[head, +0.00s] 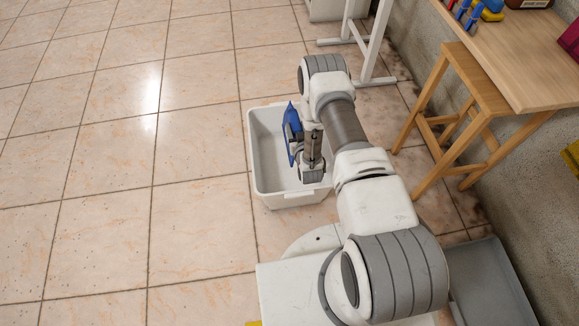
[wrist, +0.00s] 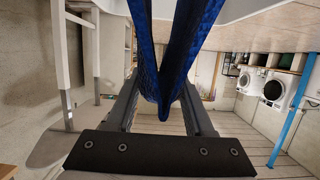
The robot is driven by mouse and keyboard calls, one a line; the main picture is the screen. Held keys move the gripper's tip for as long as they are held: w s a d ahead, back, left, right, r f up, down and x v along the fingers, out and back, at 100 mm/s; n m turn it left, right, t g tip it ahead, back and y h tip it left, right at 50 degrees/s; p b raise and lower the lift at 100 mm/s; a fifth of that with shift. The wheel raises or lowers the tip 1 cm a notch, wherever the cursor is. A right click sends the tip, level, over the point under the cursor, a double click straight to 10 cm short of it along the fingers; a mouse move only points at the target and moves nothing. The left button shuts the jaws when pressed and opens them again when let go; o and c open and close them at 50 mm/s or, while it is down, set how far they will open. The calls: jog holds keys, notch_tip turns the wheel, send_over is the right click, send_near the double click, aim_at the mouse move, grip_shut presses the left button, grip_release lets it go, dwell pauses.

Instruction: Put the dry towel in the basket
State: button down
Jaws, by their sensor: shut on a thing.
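The blue towel (head: 292,133) is held by my gripper (head: 300,148) over the opening of the white basket (head: 290,201), which stands on the floor. The towel hangs as a narrow folded strip. In the wrist view the towel (wrist: 165,62) runs between the two dark fingers of my gripper (wrist: 163,85), which is shut on it. My arm hides the right part of the basket. I cannot tell whether the towel touches the basket's inside. Its dryness cannot be seen.
A wooden stool (head: 478,85) and a wooden table (head: 530,60) with tools stand at the right by the wall. A white metal stand (head: 361,45) is behind the basket. A grey tray (head: 487,285) lies at lower right. The tiled floor at left is clear.

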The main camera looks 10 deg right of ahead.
jog(key=shift+c, duration=1)
grip_release()
jog(key=shift+s+r, duration=0.1)
jog(key=shift+s, duration=0.05)
